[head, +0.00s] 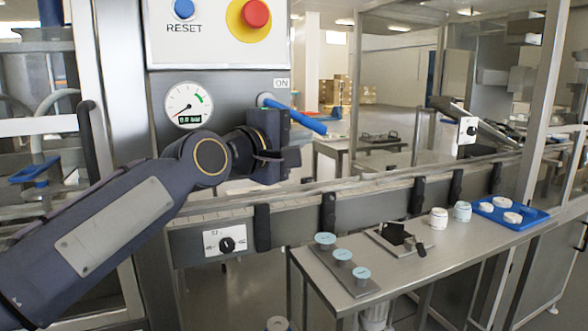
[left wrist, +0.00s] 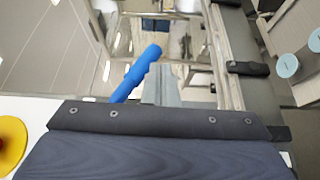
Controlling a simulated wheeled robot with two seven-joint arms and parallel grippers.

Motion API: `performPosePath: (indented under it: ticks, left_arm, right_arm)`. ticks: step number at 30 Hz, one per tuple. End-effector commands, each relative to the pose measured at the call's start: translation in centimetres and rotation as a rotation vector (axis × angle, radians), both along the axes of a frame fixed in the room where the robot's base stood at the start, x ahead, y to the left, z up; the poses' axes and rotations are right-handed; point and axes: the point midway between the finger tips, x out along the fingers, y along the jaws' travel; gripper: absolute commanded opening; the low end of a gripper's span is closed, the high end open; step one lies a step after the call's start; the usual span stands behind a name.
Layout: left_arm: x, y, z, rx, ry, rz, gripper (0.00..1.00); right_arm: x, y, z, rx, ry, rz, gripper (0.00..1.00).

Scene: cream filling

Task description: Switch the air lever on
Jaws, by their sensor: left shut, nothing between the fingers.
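The air lever is a blue handle (head: 309,123) on the right side of the machine's grey panel, below a small ON label (head: 281,83). It slopes down to the right, away from the label. In the left wrist view the blue handle (left wrist: 138,73) rises beyond the dark gripper body. My left gripper (head: 280,150) is shut and empty, close to the lever and overlapping its middle in the head view. I cannot tell whether they touch. A round gauge (head: 187,105) on the panel has its needle toward the lower left. My right gripper is not in view.
Above are a blue RESET button (head: 184,9) and a red emergency button (head: 256,13) on yellow. A conveyor (head: 380,194) runs below the gripper. A side table (head: 440,261) carries jars, lids and a blue tray (head: 533,216). A selector knob (head: 227,244) sits low on the conveyor side.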

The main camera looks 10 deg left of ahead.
Motion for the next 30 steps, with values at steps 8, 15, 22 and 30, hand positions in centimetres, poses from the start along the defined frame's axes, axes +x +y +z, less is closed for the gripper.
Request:
performPosePath:
  ticks: [8, 15, 22, 30]
  left_arm:
    - [0.6, -0.8, 0.7, -0.187, -0.126, 0.002, 0.00]
    - [0.8, -1.0, 1.4, -0.262, -0.177, 0.003, 0.00]
    - [0.9, -1.1, 1.8, -0.304, -0.206, 0.003, 0.00]
    - [0.9, -1.5, 2.3, -0.303, -0.208, -0.002, 0.00]
  right_arm:
    - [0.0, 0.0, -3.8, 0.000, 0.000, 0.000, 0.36]
    - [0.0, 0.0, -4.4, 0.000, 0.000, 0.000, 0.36]
    - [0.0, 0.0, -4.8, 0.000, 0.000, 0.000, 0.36]
    - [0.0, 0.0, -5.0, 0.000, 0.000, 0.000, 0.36]
